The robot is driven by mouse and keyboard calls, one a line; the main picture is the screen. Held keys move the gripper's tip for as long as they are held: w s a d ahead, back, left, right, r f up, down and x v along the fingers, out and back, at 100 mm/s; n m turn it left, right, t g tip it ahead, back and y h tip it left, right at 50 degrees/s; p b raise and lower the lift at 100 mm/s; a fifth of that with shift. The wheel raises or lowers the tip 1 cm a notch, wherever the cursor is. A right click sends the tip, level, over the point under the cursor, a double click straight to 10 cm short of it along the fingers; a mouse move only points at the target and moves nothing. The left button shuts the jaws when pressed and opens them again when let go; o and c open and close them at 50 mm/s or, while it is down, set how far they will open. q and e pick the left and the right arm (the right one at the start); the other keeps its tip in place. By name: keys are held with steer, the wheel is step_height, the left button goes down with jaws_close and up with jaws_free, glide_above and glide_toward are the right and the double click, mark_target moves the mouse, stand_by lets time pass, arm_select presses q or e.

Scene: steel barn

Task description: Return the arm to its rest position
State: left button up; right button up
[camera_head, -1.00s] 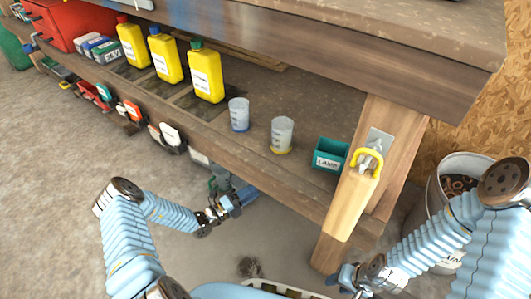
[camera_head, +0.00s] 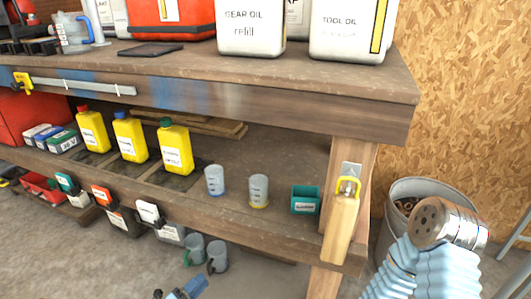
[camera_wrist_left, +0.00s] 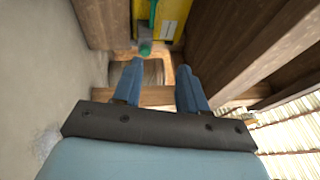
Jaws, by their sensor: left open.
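My left gripper (camera_head: 184,290) shows only in part at the bottom edge of the head view, low in front of the workbench. In the left wrist view the left gripper (camera_wrist_left: 160,78) has its two blue fingers apart with nothing held between them. Beyond the fingers, a yellow bottle (camera_wrist_left: 172,15) with a green cap stands among wooden boards, apart from the fingers. My right arm (camera_head: 440,255) comes in at the lower right of the head view, and its gripper is out of frame.
The wooden workbench (camera_head: 270,95) fills the middle. Its lower shelf holds yellow bottles (camera_head: 175,150), two measuring cups (camera_head: 258,190) and a green bin (camera_head: 305,200). A metal bucket (camera_head: 385,235) stands at the right. Open floor lies at the lower left.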

arm_select(q)
steer(key=s+d+r+m+g+y+p, duration=0.1)
steer(key=s+d+m+g+p, duration=0.2)
steer(key=s+d+m+g, duration=0.65)
steer(key=s+d+r+m+g+p, duration=0.1)
steer(key=s+d+m+g+p, duration=0.3)
steer(key=s+m+g, duration=0.6)
steer(key=s+a+r+m+t+y+p, duration=0.1)
steer(key=r+m+y, duration=0.3)
steer(key=m, duration=0.7)
steer(key=s+a+r+m+t+y+p, duration=0.2)
steer(key=r+m+t+y+p, duration=0.2)
steer(key=m, duration=0.8)
steer(key=shift+s+a+r+p, duration=0.25)
steer(key=shift+a+p, duration=0.05)
steer(key=shift+t, duration=0.25)
